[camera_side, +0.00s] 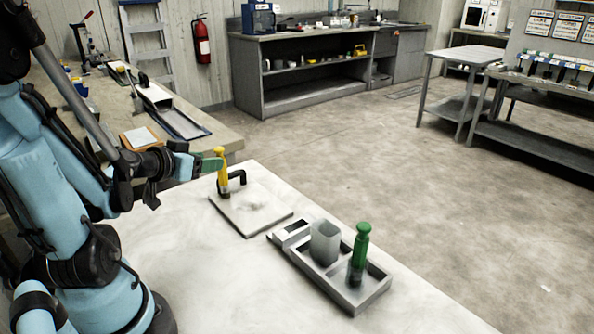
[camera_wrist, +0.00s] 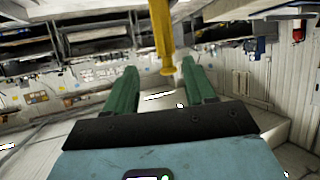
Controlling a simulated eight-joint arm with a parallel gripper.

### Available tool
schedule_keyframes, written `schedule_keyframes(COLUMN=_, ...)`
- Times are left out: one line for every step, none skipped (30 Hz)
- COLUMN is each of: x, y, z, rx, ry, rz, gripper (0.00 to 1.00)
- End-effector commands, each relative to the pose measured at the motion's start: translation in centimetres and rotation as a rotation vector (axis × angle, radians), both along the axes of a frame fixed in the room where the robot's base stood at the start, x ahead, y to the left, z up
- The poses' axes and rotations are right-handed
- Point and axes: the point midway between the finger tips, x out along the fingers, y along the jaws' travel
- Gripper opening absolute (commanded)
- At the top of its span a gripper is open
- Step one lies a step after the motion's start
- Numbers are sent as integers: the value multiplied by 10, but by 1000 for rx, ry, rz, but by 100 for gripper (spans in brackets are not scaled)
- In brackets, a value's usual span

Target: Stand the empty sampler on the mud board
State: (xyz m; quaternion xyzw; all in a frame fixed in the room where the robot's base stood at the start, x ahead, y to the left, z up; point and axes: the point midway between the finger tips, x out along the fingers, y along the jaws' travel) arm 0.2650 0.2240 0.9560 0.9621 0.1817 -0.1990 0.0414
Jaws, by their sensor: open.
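The mud board (camera_side: 250,213) is a pale square plate with a black handle (camera_side: 238,180), lying on the white table. A yellow sampler (camera_side: 223,181) stands upright at the board's back left, beside the handle. My gripper (camera_side: 217,158) is open at the height of its upper part. In the wrist view, the yellow sampler (camera_wrist: 161,35) shows between and beyond the green fingers of my gripper (camera_wrist: 160,67), with gaps on both sides. A green sampler (camera_side: 360,248) stands upright in the grey tray (camera_side: 345,297). I cannot tell which sampler is empty.
A grey open-topped cup (camera_side: 325,243) stands in the tray, left of the green sampler. The white table (camera_side: 200,275) is clear in front of the board and tray. A side bench (camera_side: 110,108) with tools stands behind my arm.

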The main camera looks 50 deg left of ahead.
Motion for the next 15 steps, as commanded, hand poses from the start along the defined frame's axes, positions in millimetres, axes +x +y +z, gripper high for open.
schedule_keyframes(x=7, y=-9, z=-1, rx=-14, ry=16, rz=-31, gripper=55)
schedule_keyframes(x=11, y=-16, z=-2, rx=-26, ry=28, rz=-50, gripper=55)
schedule_keyframes(x=18, y=-26, z=-3, rx=-45, ry=49, rz=-80, gripper=55)
schedule_keyframes(x=23, y=-35, z=-4, rx=-59, ry=70, rz=-103, gripper=55)
schedule_keyframes(x=28, y=-45, z=-5, rx=-74, ry=91, rz=-129, gripper=55)
schedule_keyframes(x=34, y=-60, z=-6, rx=-94, ry=125, rz=-164, gripper=55)
schedule_keyframes(x=39, y=-72, z=-7, rx=-108, ry=153, rz=-191, gripper=55)
schedule_keyframes(x=42, y=-84, z=-8, rx=-121, ry=182, rz=-215, gripper=55)
schedule_keyframes(x=46, y=-100, z=-8, rx=-135, ry=220, rz=-245, gripper=55)
schedule_keyframes(x=48, y=-112, z=-8, rx=-142, ry=251, rz=-266, gripper=55)
schedule_keyframes(x=49, y=-123, z=-8, rx=-149, ry=279, rz=-284, gripper=55)
schedule_keyframes(x=49, y=-137, z=-7, rx=-154, ry=316, rz=-306, gripper=55)
schedule_keyframes(x=49, y=-148, z=-6, rx=-157, ry=344, rz=-320, gripper=55)
schedule_keyframes(x=48, y=-158, z=-5, rx=-155, ry=370, rz=-333, gripper=55)
schedule_keyframes(x=46, y=-171, z=-4, rx=-153, ry=402, rz=-346, gripper=55)
